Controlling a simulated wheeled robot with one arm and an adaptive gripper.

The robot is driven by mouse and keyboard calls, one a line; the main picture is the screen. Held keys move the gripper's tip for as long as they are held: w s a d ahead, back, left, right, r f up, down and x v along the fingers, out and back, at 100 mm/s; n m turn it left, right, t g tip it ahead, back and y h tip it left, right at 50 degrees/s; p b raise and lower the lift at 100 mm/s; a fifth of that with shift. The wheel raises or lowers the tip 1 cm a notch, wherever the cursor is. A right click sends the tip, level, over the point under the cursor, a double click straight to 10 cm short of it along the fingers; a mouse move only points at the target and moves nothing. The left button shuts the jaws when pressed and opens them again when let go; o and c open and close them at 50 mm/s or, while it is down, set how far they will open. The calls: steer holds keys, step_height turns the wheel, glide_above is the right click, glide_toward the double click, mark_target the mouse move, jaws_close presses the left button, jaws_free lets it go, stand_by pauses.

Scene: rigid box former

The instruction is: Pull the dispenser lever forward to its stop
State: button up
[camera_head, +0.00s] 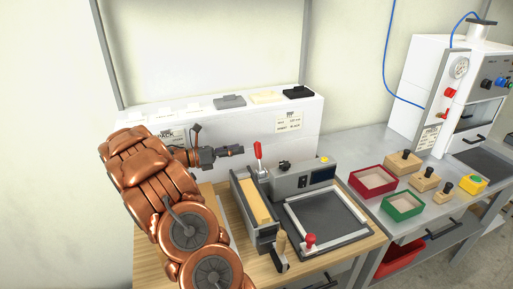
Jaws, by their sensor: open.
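A lever with a red handle (258,149) stands upright at the back end of a long grey dispenser (243,187). A tan strip (256,203) lies along the dispenser's top. My gripper (240,150) is open and points right, towards the red handle. A small gap shows between its fingertips and the handle in this view; the depth between them is hard to tell. A second lever with a wooden knob (281,241) is at the dispenser's front end.
A grey framed plate (325,216) with a red knob (310,239) lies right of the dispenser, before a control box (302,181). A white rack (220,125) stands behind. Red (372,181) and green (402,206) trays sit on the right bench.

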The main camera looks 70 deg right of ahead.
mark_target(257, 145)
steer(key=shift+p+x, duration=1.1)
steer(key=shift+x, duration=2.8)
jaws_close()
